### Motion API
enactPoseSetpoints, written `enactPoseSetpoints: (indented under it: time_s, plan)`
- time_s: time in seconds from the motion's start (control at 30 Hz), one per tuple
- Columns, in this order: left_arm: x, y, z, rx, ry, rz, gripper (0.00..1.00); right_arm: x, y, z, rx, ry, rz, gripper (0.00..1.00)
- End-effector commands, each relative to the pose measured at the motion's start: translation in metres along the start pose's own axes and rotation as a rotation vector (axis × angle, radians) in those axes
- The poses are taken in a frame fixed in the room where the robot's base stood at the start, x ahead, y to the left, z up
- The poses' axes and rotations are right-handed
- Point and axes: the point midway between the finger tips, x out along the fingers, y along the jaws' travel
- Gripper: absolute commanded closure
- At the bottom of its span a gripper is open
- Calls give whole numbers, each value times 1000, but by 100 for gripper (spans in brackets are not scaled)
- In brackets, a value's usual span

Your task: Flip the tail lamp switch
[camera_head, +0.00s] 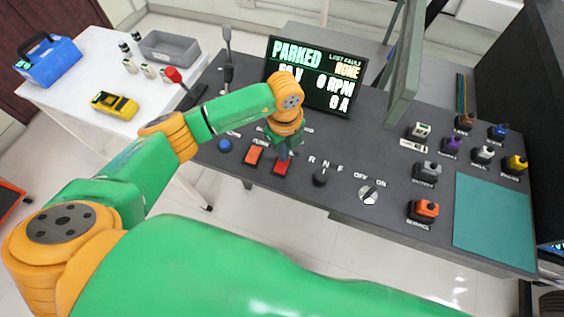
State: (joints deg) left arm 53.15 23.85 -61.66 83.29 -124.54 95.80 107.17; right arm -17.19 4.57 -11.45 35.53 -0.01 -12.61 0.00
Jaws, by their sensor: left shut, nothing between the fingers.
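Two rocker switches sit on the dark console (330,215): an orange-red one (254,155) and a red one (282,167) to its right. Their labels are mostly hidden by my arm or too small to read, so I cannot tell which is the tail lamp switch. My left gripper (284,153) is shut and empty, pointing down at the red switch. Its tips are at or just above the switch's far edge; contact cannot be told. My right gripper is not in view.
A blue button (225,145) is left of the rockers. A black selector (320,177) and a silver OFF/ON knob (368,195) are right. A display (315,76) reads PARKED behind my wrist. Levers stand at the back left; several coloured connectors are at the right.

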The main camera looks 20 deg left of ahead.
Motion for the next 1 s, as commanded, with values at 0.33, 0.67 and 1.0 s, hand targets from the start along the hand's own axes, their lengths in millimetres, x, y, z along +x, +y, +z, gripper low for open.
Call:
enactPoseSetpoints:
  time_s: [0.33,0.67,1.0]
  plan:
    - [4,0,0,0,0,1,100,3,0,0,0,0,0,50]
    - [-30,0,0,1,-1,0,100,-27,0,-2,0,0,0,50]
    - [-67,0,0,1,0,0,100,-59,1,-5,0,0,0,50]
